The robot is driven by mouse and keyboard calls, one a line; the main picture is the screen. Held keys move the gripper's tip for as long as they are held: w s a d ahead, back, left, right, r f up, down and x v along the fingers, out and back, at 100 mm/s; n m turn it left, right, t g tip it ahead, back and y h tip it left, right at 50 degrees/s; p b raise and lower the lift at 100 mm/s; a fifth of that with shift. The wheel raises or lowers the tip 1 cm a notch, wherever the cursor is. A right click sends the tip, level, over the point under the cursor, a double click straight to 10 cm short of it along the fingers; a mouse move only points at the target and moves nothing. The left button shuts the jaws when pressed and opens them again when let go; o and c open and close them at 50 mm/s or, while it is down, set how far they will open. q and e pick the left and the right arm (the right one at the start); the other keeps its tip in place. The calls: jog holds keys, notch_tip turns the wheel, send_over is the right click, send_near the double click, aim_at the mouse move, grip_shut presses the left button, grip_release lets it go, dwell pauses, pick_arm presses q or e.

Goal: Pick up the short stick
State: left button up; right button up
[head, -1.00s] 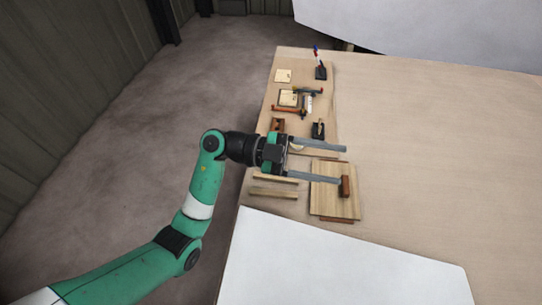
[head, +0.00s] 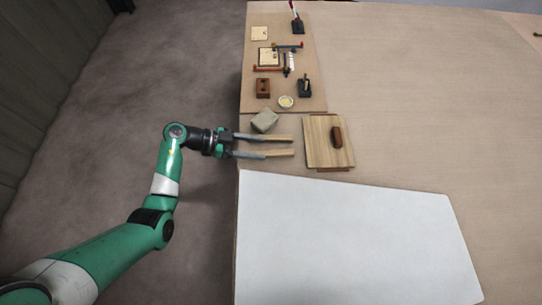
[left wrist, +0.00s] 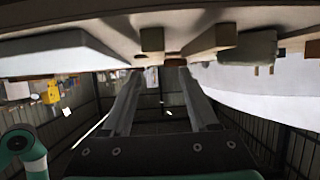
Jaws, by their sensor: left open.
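Two pale wooden sticks lie side by side near the table's left edge, a far one (head: 281,138) and a near one (head: 281,153). Their left parts are hidden behind my fingers, so I cannot tell which is shorter. My left gripper (head: 265,148) is open and empty, its fingers pointing right over the sticks' left parts. In the left wrist view the table is at the top. The near stick's end (left wrist: 152,39) appears between my fingertips (left wrist: 159,70), and the far stick's end (left wrist: 213,40) is to their right. My right gripper is out of view.
A grey-green block (head: 264,121) lies just beyond the sticks. A wooden board (head: 318,150) with a brown block (head: 337,137) is to the right. Several tools stand on a far panel (head: 315,80). A large white sheet (head: 340,240) covers the near side.

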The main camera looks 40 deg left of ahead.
aim_at(270, 153)
pick_arm(q)
jog(key=shift+w+f, duration=0.1)
jog(key=shift+f, duration=0.15)
jog(key=w+d+f+b, duration=0.1)
jog(key=b, duration=0.1)
jog(key=w+d+f+b, duration=0.1)
jog(key=shift+w+d+f+b, duration=0.15)
jog(key=shift+d+f+b, duration=0.15)
jog(key=shift+f+b, duration=0.1)
jog(key=shift+w+d, duration=0.25)
jog(key=shift+r, duration=0.2)
grip_shut()
